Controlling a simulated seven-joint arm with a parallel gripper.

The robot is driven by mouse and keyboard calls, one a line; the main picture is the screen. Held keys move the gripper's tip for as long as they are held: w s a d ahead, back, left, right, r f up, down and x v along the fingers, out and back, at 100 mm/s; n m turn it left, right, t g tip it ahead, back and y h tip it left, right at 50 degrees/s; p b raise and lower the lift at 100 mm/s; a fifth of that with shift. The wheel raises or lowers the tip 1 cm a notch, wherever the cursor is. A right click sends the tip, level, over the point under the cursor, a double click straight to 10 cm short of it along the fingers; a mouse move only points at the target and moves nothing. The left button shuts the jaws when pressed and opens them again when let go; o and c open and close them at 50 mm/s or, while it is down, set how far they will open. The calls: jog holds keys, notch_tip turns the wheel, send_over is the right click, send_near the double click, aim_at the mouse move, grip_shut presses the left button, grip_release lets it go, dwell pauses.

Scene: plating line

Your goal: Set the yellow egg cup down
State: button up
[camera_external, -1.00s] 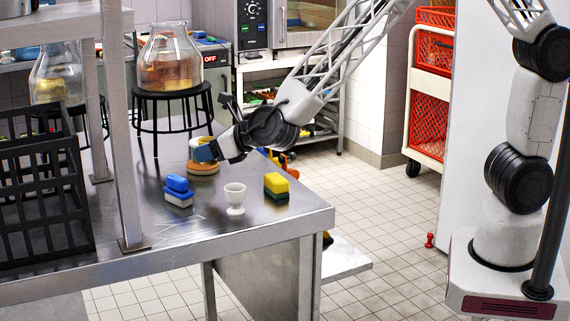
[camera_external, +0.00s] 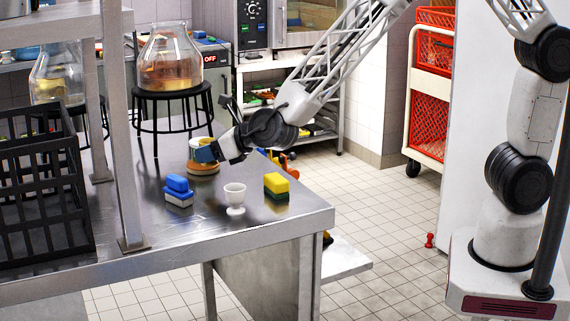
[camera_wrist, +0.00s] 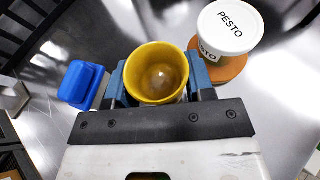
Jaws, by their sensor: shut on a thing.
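The yellow egg cup (camera_wrist: 157,72) is between my gripper's blue fingers (camera_wrist: 158,84) in the wrist view. I look down into its open, empty bowl; its foot is hidden. My gripper is shut on it. In the external view my gripper (camera_external: 205,153) is low over the metal table (camera_external: 160,230), in front of a round orange-brown base. The cup is largely hidden there by the fingers and the clutter, and I cannot tell whether its foot touches the table.
A white PESTO tub (camera_wrist: 230,27) on an orange-brown round base (camera_wrist: 229,68) stands close right of the cup in the wrist view. A black stand (camera_external: 172,95) holds a flask.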

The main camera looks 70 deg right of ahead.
send_over(155, 182)
jog(key=shift+s+d+f, duration=0.1)
jog(key=shift+s+f, duration=0.25)
jog(key=shift+f, duration=0.25)
jog(key=shift+w, duration=0.1)
dwell(0.3)
jog(key=shift+w, duration=0.2)
jog(key=shift+w+f, duration=0.1)
jog(key=shift+f, duration=1.7)
jog(key=shift+f, duration=0.15)
jog(key=o, duration=0.9)
jog(key=shift+r, duration=0.2)
jog(key=shift+v, duration=6)
